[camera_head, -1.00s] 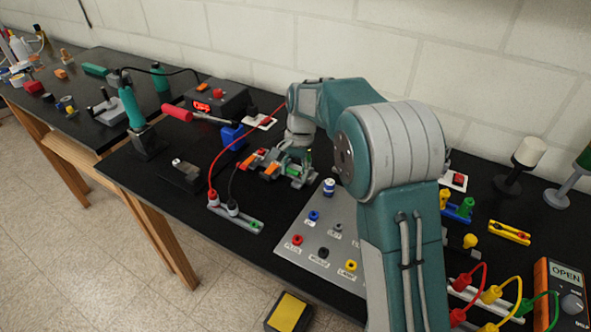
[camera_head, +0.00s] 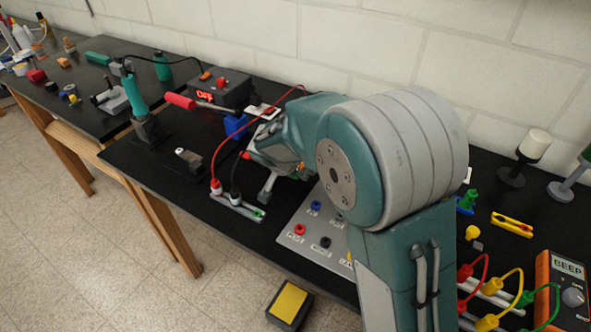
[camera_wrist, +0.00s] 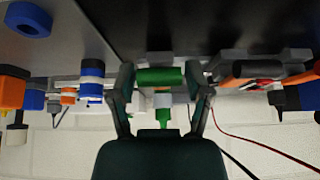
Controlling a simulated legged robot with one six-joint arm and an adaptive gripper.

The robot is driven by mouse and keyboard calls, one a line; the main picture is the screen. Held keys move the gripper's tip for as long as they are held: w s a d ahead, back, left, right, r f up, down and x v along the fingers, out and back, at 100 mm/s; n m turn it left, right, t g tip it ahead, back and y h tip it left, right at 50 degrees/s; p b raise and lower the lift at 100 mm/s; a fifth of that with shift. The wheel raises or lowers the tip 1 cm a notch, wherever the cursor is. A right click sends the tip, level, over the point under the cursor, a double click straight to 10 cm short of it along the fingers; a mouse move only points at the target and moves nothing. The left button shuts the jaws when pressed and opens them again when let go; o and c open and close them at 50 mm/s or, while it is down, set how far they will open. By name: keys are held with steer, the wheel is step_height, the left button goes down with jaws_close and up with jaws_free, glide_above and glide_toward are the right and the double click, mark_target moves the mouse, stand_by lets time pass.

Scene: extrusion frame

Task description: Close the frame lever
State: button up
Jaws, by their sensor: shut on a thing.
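In the wrist view my gripper (camera_wrist: 160,82) has its two grey fingers on either side of a green bar (camera_wrist: 158,76), which looks like the handle of the frame lever. The fingers are shut on it. A white and green piece (camera_wrist: 162,102) shows just below the bar, between the fingers. Grey parts of the extrusion frame (camera_wrist: 232,82) run to the right of the bar. In the head view my gripper (camera_head: 268,188) is low over the black bench, and my arm hides the frame and lever almost wholly.
A terminal strip (camera_head: 238,207) with red and black leads stands close in front of my gripper. A grey panel with coloured sockets (camera_head: 312,229) lies to the right. The meter (camera_head: 560,285) reads BEEP.

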steer(key=shift+s+a+f+t, duration=0.1)
steer(key=shift+s+f+t, duration=0.05)
steer(key=shift+f+t, duration=0.2)
steer(key=shift+f+h, duration=0.15)
steer(key=shift+h, duration=0.25)
steer(key=o, duration=1.2)
steer(key=shift+t, duration=0.25)
steer(key=shift+c, duration=0.2)
steer(key=shift+a, duration=0.15)
steer(key=shift+r, duration=0.35)
steer(key=v, duration=1.1)
steer(key=shift+s+a, duration=0.15)
steer(key=shift+a, duration=0.05)
